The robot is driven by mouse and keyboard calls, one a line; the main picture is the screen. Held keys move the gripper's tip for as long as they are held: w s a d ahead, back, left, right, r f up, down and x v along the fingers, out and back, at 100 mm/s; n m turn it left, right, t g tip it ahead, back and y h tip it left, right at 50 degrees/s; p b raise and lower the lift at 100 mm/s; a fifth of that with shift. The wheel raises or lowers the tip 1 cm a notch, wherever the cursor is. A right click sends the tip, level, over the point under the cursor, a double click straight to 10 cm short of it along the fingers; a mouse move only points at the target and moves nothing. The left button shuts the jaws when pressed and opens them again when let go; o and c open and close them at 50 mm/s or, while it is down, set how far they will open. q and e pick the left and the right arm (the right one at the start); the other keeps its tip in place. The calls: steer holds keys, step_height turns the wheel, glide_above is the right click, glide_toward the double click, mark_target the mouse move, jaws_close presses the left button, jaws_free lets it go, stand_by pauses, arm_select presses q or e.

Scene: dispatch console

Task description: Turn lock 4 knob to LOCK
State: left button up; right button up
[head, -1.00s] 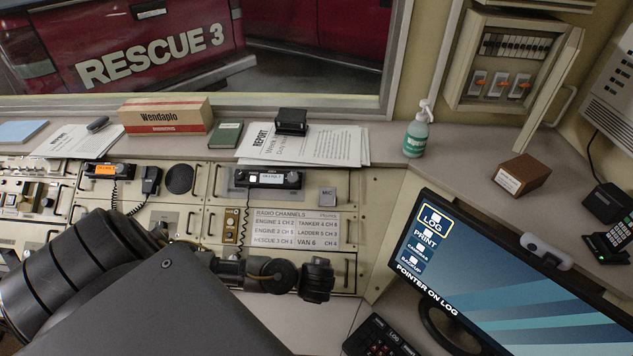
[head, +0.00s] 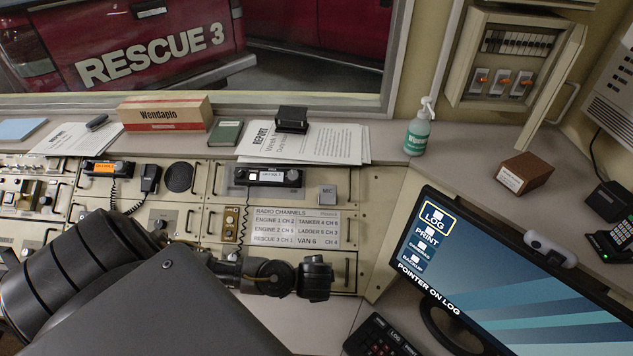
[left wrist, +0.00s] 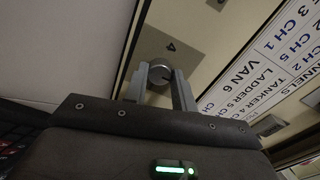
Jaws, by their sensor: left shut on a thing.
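The lock 4 knob (left wrist: 157,75) is a round grey knob on a beige panel, next to a printed "4" (left wrist: 171,47) in the left wrist view. The two grey fingers of my left gripper (left wrist: 160,78) are shut on it, one on each side. No LOCK word is readable near it, and I cannot tell which way the knob points. In the head view the dark links of my left arm cover the lower console, and the knob is hidden there. My right gripper is not in view.
The radio channels sign (head: 296,229) is on the console beside the knob's panel. The monitor (head: 500,270) stands on the right, with a keypad (head: 380,336) in front. A box (head: 165,112), papers and a sanitizer bottle (head: 417,130) stand on the shelf.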

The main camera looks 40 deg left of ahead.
arm_select(q)
steer(key=shift+s+f, duration=0.1)
steer(key=shift+s, duration=0.05)
steer(key=o, duration=0.7)
steer(key=shift+o, duration=0.2)
steer(key=p+v, duration=0.5)
steer(key=v, duration=0.6)
steer(key=shift+p, duration=0.4)
